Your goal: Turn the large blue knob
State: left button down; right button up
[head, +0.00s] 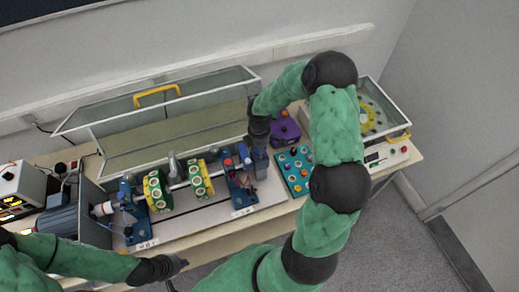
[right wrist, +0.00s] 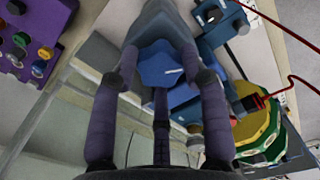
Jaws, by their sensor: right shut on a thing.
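The large blue knob (right wrist: 158,70) shows in the right wrist view as a faceted blue piece between the fingers of my right gripper (right wrist: 160,50). The fingers are closed around it. In the head view my right gripper (head: 260,160) points down at the right end of the rig, beside a blue bearing stand (head: 238,188), and hides the knob. My left gripper (head: 176,264) is near the table's front edge at the lower left, away from the knob. Its fingers are too small to tell whether they are open.
A teal panel with several knobs (head: 294,172) and a purple box (head: 284,128) stand right of my right gripper. Green and yellow discs (head: 202,180) sit on the shaft to its left. A raised clear cover (head: 170,95) stands behind. Red wires (right wrist: 268,98) run close by.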

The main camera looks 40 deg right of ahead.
jog(key=m+b, duration=0.2)
jog(key=m, duration=0.1)
jog(key=shift+a+f, duration=0.15)
jog(key=shift+f, duration=0.1)
jog(key=m+b, duration=0.2)
jog(key=m, duration=0.1)
jog(key=shift+w+m+b, duration=0.1)
jog(key=shift+m+b, duration=0.2)
jog(key=shift+b, duration=0.1)
jog(key=m+b, duration=0.2)
jog(key=m, duration=0.2)
jog(key=shift+r, duration=0.1)
jog(key=shift+w+r+m+b, duration=0.1)
jog(key=shift+r+m+b, duration=0.05)
jog(key=shift+m+b, duration=0.65)
jog(key=shift+r+m, duration=0.1)
jog(key=shift+m, duration=0.3)
jog(key=o, duration=0.9)
jog(key=shift+d, duration=0.2)
jog(key=shift+o, duration=1.1)
jog(key=shift+w, duration=0.15)
jog(key=shift+a, duration=0.1)
